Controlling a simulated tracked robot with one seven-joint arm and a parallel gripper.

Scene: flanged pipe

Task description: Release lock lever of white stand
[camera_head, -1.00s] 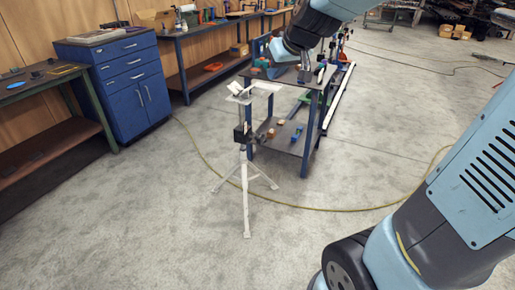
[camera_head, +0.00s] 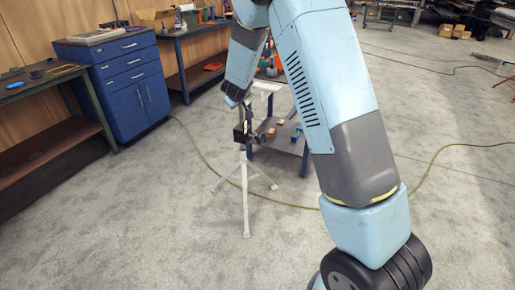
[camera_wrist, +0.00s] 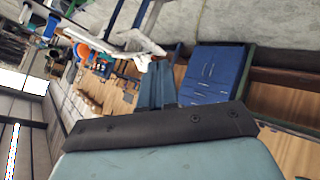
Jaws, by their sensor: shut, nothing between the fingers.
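The white stand (camera_head: 245,190) stands upright on splayed legs on the concrete floor, in the middle of the head view. A black collar (camera_head: 239,134) sits high on its post, with dark parts to its right; I cannot make out the lock lever's exact position. My arm covers much of the stand's top. In the head view my wrist ends just above the collar; I cannot tell whether it touches anything. In the wrist view my gripper (camera_wrist: 157,72) shows as narrow fingers close together, shut and empty. A white part, probably the stand's top (camera_wrist: 130,40), lies beyond and left of them.
A blue-legged table (camera_head: 283,137) with small objects on its lower shelf stands right behind the stand, partly hidden by my arm. A blue drawer cabinet (camera_head: 122,85) and workbenches line the left wall. A yellow hose (camera_head: 192,146) crosses the floor.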

